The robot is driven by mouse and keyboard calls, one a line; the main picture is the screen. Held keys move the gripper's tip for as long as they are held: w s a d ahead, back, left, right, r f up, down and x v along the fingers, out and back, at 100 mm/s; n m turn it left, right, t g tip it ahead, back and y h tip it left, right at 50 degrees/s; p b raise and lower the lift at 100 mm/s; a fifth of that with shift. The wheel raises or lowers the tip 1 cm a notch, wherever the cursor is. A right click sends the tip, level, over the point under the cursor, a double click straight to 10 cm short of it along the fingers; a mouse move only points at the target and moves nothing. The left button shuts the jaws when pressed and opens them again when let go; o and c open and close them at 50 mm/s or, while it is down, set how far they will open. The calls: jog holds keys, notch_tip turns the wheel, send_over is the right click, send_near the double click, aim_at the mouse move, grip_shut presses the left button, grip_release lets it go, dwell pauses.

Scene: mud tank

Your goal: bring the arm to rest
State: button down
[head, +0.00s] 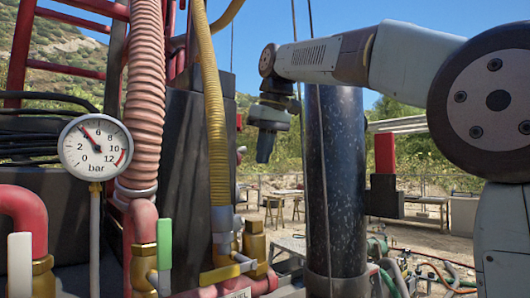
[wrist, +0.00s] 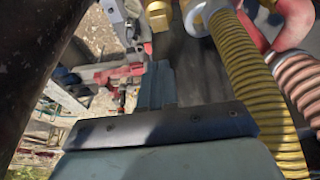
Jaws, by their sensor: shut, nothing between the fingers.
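My gripper (head: 264,154) hangs from the end of my raised arm in the head view, fingers pointing down. It shows in the gap between the yellow ribbed hose (head: 212,110) and the dark speckled column (head: 337,180). In the wrist view my gripper's fingers (wrist: 157,86) lie together, with nothing between them. No contact with the surroundings shows, though the exact distance to hose and column is hard to tell.
A pressure gauge (head: 95,147), a pink ribbed hose (head: 146,80) and valves with a green handle (head: 165,243) and a white handle (head: 20,264) stand at left. A red block (head: 385,153) is right of the column. Tables (head: 428,207) stand behind.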

dwell(0.5)
jog(key=s+d+f+m+t, duration=0.1)
jog(key=s+d+f+m, duration=0.1)
jog(key=s+d+f, duration=0.5)
jog(key=s+d+f+m+t+h, duration=0.1)
jog(key=s+d+f+m, duration=0.2)
jog(key=s+d+f, duration=0.4)
jog(key=s+d+f+m+t+h, duration=0.1)
jog(key=s+d+f, duration=0.6)
jog(key=f, duration=1.1)
jog(key=shift+s+d+m, duration=0.25)
jog(key=shift+s+m, duration=0.05)
jog(key=shift+m, duration=0.6)
jog(key=shift+d, duration=0.1)
